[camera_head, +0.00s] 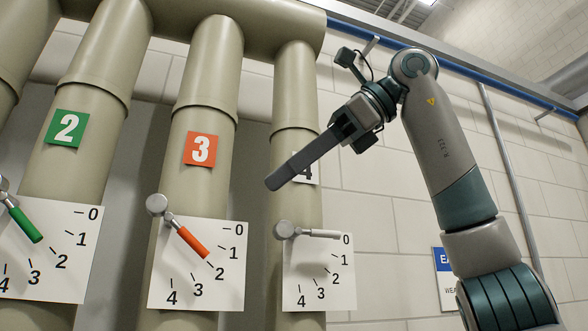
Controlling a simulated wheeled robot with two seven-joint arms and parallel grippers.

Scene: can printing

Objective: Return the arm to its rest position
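My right arm rises from the lower right and bends over at the top. Its gripper (276,181) is raised, pointing down and left in front of the fourth pipe, partly covering the number 4 label (308,170). The fingers show as one long grey bar, so I cannot tell if they are open or shut. I see nothing held in it. It is above and apart from the white-handled lever (314,234), which points to 0. The orange-handled lever (192,242) points close to 2. The green-handled lever (26,225) points close to 2. My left gripper is not in view.
Thick beige pipes (205,75) stand on the left, with white dial plates (225,285) on them. A blue pipe (465,73) runs along the brick wall above my arm. A blue and white sign (444,262) is partly hidden behind my arm.

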